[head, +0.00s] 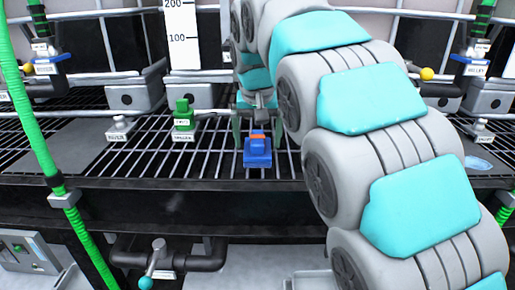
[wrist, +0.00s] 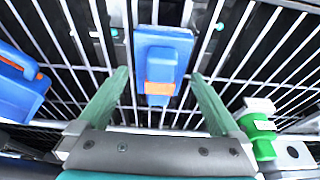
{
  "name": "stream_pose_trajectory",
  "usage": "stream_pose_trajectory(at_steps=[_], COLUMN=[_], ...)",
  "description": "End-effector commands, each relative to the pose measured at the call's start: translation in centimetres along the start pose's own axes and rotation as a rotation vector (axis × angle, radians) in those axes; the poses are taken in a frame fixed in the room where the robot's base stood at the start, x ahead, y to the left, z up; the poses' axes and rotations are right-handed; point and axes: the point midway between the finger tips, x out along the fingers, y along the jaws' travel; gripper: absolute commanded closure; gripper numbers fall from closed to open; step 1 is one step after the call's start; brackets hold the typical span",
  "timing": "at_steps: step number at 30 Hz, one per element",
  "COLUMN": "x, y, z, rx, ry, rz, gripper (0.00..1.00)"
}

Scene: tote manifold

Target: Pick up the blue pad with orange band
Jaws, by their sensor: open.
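The blue pad with orange band (head: 257,154) sits on the black wire grate near its front edge in the head view. In the wrist view the blue pad (wrist: 162,58) lies ahead of my gripper, centred between its fingers, with the orange band (wrist: 160,88) on the side nearer the palm. My gripper (wrist: 160,84) has two green fingers spread apart, one to each side of the pad, with gaps left and right. In the head view my gripper (head: 257,118) is just behind and above the pad, partly hidden by my arm.
A green valve block (head: 183,116) stands left of the pad; it also shows in the wrist view (wrist: 260,137). Another blue object (wrist: 20,82) is at the wrist view's left edge. A green hose (head: 40,150) runs down the left. Bare grate (head: 220,158) surrounds the pad.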

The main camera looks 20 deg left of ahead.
Motion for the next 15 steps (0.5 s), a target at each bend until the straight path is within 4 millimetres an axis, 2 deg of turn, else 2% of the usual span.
stream_pose_trajectory(at_steps=[4,10,11,15], x=[0.81,0.9,0.9,0.91], y=[-0.02,-0.02,-0.02,-0.02], z=[-0.02,-0.04,-0.04,-0.03], rx=[0.0,0.0,0.0,0.0], ry=[0.001,0.002,0.002,0.002], rz=[-0.001,-0.001,-0.001,-0.001], gripper=[0.0,0.0,0.01,0.17])
